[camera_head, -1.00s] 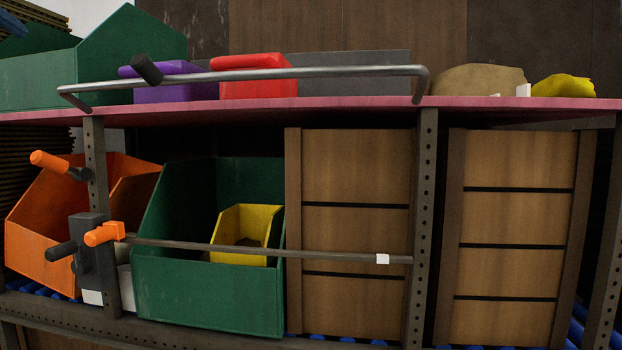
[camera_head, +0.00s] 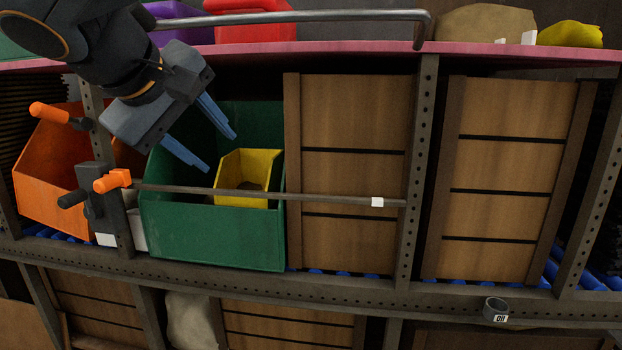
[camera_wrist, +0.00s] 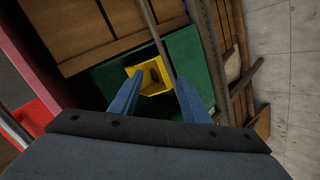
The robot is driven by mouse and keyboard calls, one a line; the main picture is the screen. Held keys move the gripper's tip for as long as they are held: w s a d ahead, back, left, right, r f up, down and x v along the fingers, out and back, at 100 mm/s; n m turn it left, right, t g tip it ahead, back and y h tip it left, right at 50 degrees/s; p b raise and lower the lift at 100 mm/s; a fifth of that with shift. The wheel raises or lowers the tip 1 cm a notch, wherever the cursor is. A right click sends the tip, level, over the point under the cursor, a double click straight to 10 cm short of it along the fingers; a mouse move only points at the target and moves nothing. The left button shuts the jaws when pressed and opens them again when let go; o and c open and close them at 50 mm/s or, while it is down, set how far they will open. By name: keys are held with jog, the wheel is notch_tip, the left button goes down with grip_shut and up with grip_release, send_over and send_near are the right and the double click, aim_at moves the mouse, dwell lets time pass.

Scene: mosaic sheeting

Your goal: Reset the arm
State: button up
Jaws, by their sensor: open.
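My gripper (camera_head: 222,152) is at the upper left in the head view, its two blue fingers apart and nothing between them. It hangs in front of the shelf, pointing down and right toward the green bin (camera_head: 212,240) and the small yellow bin (camera_head: 262,202) in it. In the wrist view my gripper (camera_wrist: 158,100) also shows open and empty, with the yellow bin (camera_wrist: 134,72) seen beyond the fingers and the green bin (camera_wrist: 182,50) around it. Part of the green bin's back is hidden behind my gripper in the head view.
A thin rod (camera_head: 330,199) crosses in front of the green bin and a wooden crate (camera_head: 352,115). An orange bin (camera_head: 45,195) stands at left. A metal rail (camera_head: 350,16) runs along the pink shelf (camera_head: 380,50). A grey floor (camera_wrist: 295,70) lies beyond the shelf.

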jog(key=d+f+m+g+h+p, duration=0.1)
jog(key=d+f+m+g+p, duration=0.35)
jog(key=d+f, duration=1.3)
jog(key=s+d+f+m+g+y+p, duration=0.1)
jog(key=s+d+f+m+g, duration=0.1)
jog(key=s+d+f, duration=0.3)
jog(key=s+d+f+m+g+y, duration=0.2)
jog(key=s+d+f, duration=0.3)
jog(key=d, duration=0.7)
jog(key=shift+s+d+m+g+p, duration=0.25)
jog(key=shift+s+m+g+p, duration=0.1)
jog(key=shift+s+m+g, duration=0.4)
